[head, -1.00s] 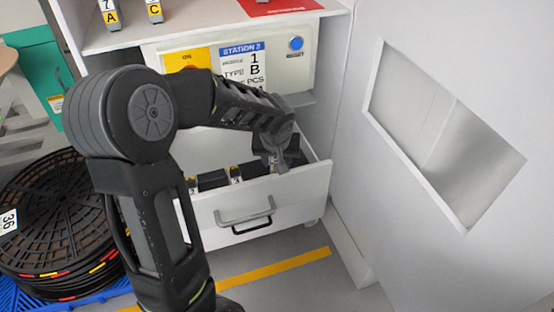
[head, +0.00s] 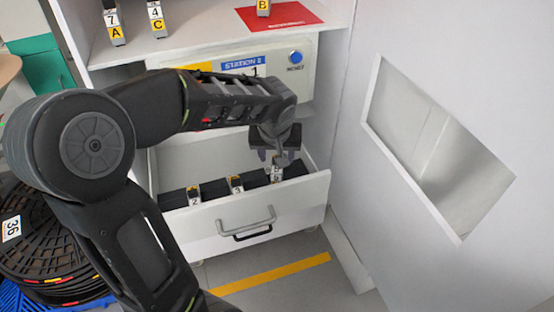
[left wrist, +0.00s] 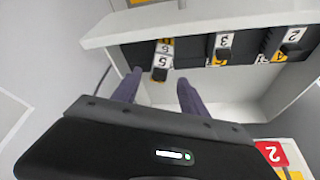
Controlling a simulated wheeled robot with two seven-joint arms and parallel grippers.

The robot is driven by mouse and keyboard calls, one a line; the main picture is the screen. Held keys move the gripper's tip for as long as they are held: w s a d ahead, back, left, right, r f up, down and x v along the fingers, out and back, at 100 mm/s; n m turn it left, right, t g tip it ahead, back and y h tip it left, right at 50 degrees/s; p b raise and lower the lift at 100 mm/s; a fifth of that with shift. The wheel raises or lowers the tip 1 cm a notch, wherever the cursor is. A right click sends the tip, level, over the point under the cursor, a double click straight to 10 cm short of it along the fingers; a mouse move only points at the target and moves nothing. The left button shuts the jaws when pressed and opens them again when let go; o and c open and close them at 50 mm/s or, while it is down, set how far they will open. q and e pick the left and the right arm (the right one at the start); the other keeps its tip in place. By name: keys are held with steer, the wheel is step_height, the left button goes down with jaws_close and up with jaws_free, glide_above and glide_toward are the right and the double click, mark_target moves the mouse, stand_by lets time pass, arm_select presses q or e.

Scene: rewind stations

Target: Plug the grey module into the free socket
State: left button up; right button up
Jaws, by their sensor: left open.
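My left gripper (head: 276,145) is open above the right part of the open white drawer (head: 300,207). A labelled grey module (head: 277,173) stands just below it in the drawer. In the left wrist view this module (left wrist: 161,60) shows several number labels, ahead of my open, empty fingers (left wrist: 157,90). Two more modules, labelled 2 (head: 194,196) and 3 (head: 237,184), stand in the drawer's dark row. Dark gaps lie between them; I cannot tell which is a free socket. My right gripper is out of view.
On the shelf above stand modules 7 A (head: 113,24) and 4 C (head: 156,20), and module B (head: 263,8) on a red mat (head: 298,17). A station panel with a blue button (head: 296,57) is behind my arm. A white wall (head: 420,240) bounds the right.

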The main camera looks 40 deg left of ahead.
arm_select(q)
steer(key=v, duration=0.3)
steer(key=shift+s, duration=0.1)
stand_by(0.8)
